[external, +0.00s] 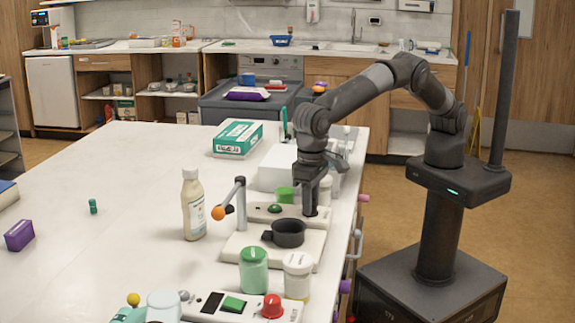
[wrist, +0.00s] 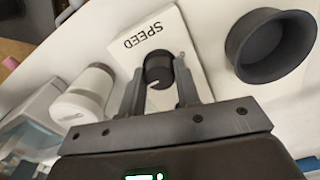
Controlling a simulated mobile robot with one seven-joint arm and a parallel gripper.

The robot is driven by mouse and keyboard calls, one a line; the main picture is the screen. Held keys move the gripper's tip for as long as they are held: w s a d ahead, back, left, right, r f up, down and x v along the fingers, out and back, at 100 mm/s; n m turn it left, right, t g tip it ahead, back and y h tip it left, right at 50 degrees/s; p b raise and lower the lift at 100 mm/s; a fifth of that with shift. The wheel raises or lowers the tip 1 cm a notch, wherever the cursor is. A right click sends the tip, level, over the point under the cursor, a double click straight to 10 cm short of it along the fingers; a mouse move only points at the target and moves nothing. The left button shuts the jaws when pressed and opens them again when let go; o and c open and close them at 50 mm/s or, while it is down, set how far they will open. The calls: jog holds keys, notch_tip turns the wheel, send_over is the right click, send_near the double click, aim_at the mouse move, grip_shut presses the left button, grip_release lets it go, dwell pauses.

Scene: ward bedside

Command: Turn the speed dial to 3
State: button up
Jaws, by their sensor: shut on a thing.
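The speed dial (wrist: 158,68) is a black round knob on a pale panel (wrist: 176,32) printed SPEED, seen in the wrist view. My gripper (wrist: 160,80) has one finger on each side of the dial and is shut on it. A short white mark shows on the dial's near side. My gripper hides the dial there.
A black round cup (external: 288,233) on a pale base stands just in front of the panel. Green-lidded (external: 254,270) and white-lidded (external: 297,276) jars stand nearer. A post with an orange knob (external: 219,213) rises at the left. The table's left side is mostly clear.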

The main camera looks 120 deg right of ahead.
dwell(0.3)
jog(key=o, duration=1)
notch_tip(320, 180, up, 11)
jog(key=shift+f, duration=0.1)
